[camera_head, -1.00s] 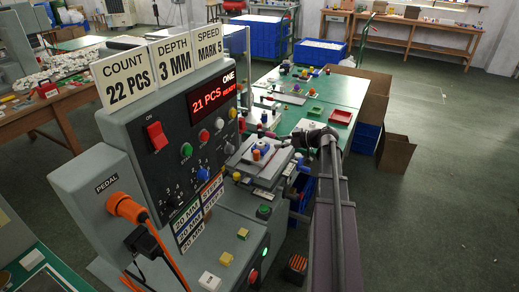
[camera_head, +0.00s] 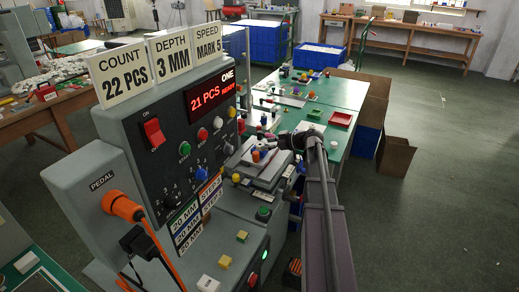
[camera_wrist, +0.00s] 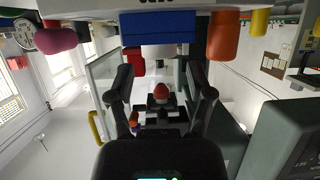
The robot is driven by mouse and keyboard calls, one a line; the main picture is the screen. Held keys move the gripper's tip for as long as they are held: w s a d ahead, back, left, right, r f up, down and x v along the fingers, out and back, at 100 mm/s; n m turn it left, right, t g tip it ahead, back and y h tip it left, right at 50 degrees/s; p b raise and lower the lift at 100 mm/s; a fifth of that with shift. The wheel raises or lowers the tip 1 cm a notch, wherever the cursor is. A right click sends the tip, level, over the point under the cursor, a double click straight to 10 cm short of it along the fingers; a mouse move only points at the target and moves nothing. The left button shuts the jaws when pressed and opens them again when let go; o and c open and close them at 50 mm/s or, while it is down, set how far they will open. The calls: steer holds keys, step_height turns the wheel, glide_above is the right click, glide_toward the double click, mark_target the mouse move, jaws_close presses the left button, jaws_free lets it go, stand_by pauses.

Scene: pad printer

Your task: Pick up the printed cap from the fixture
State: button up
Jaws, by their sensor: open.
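The cap, a small orange-red dome, sits on the fixture in the wrist view (camera_wrist: 161,92). It appears as a small orange spot beside a blue one on the pale fixture plate (camera_head: 258,172) in the head view. My gripper (camera_wrist: 165,92) is open, with one dark finger on each side of the cap in the wrist picture. The fingers look apart from it; the exact distance is unclear. In the head view my gripper (camera_head: 284,143) is just right of the fixture, its fingertips small and hard to make out.
The pad printer's control panel (camera_head: 180,140) stands left of the fixture, its display reading "21 PCS READY". A blue block (camera_wrist: 155,30) and an orange knob (camera_wrist: 223,36) are near the top of the wrist view. A green table (camera_head: 335,92) with small parts lies behind.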

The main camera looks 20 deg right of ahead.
mark_target(261, 145)
steer(key=shift+b+x, duration=0.4)
steer(key=shift+x, duration=1.2)
steer(key=c, duration=0.5)
